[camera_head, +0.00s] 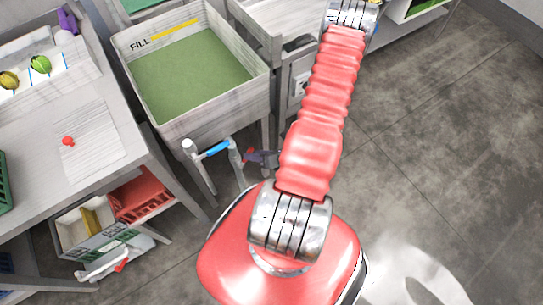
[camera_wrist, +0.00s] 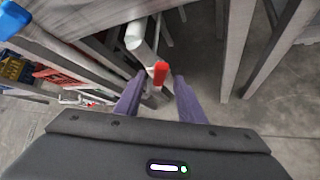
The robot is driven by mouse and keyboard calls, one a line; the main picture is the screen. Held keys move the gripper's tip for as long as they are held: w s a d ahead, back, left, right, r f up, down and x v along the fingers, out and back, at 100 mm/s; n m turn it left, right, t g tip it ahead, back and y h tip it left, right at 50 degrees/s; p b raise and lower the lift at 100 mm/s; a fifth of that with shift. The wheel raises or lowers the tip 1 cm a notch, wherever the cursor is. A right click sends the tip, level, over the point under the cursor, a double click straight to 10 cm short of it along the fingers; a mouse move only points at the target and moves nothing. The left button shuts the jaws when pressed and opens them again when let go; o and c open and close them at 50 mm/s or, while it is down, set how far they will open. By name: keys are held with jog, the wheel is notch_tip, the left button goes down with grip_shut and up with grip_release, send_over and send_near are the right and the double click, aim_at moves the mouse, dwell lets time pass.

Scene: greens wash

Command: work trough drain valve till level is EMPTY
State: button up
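The trough (camera_head: 187,128) at upper left in the head view holds green liquid (camera_head: 190,75). The liquid's surface lies below a yellow band marked FILL (camera_head: 165,33) on its inner wall. A pale pipe (camera_head: 236,158) stands at the trough's front. The red valve lever (camera_wrist: 161,72) shows on the pale pipe (camera_wrist: 142,48) in the wrist view. My gripper (camera_wrist: 160,80) is open, with its two purple fingers on either side of the lever; I cannot tell whether they touch it.
A blue sleeve (camera_head: 215,149) sits on a pale fitting left of the lever. A grey counter (camera_head: 60,150) with greens and a red knob (camera_head: 68,141) stands at left. Bins, including a red crate (camera_head: 140,192), are below it. Floor at right (camera_head: 440,150) is clear.

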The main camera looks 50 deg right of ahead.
jog(key=a+v, duration=0.1)
jog(key=v, duration=0.7)
jog(key=shift+s+d+r, duration=0.25)
jog(key=shift+s+d, duration=0.1)
jog(key=shift+d, duration=0.1)
jog(key=shift+c, duration=0.4)
